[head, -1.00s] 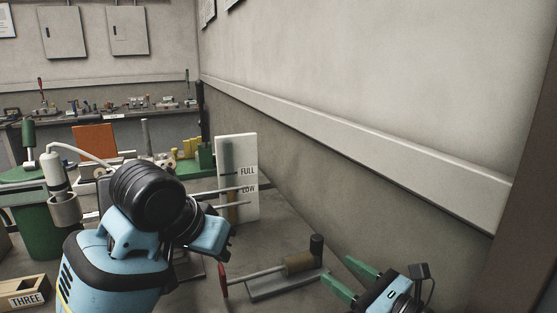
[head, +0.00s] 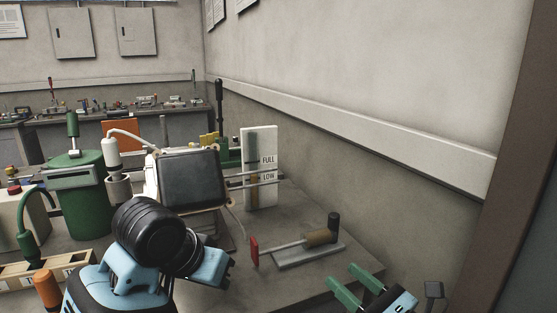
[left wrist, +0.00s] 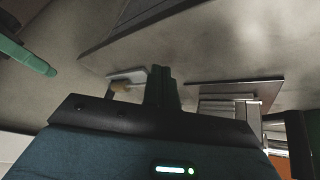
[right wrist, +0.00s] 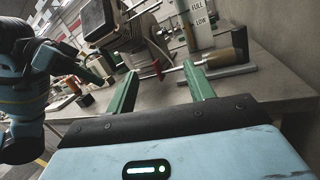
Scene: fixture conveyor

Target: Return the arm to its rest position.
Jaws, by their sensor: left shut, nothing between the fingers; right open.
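My right gripper (head: 358,287) is low at the right of the head view, its two green fingers apart and empty. It also shows in the right wrist view (right wrist: 162,88), open, with the bench beyond its fingers. My left arm (head: 150,250), blue and black, comes up from the bottom left of the head view and hides part of the bench. My left gripper (left wrist: 162,86) shows in the left wrist view with its fingers together and nothing between them. A green finger of the right gripper (left wrist: 28,54) shows at that view's left.
A lever with a red end and dark grip (head: 318,238) stands on the grey bench (head: 300,275), near the right gripper. Behind are the FULL/LOW gauge board (head: 262,190), a dark panel (head: 192,180) and a green drum (head: 85,210). The wall bounds the right.

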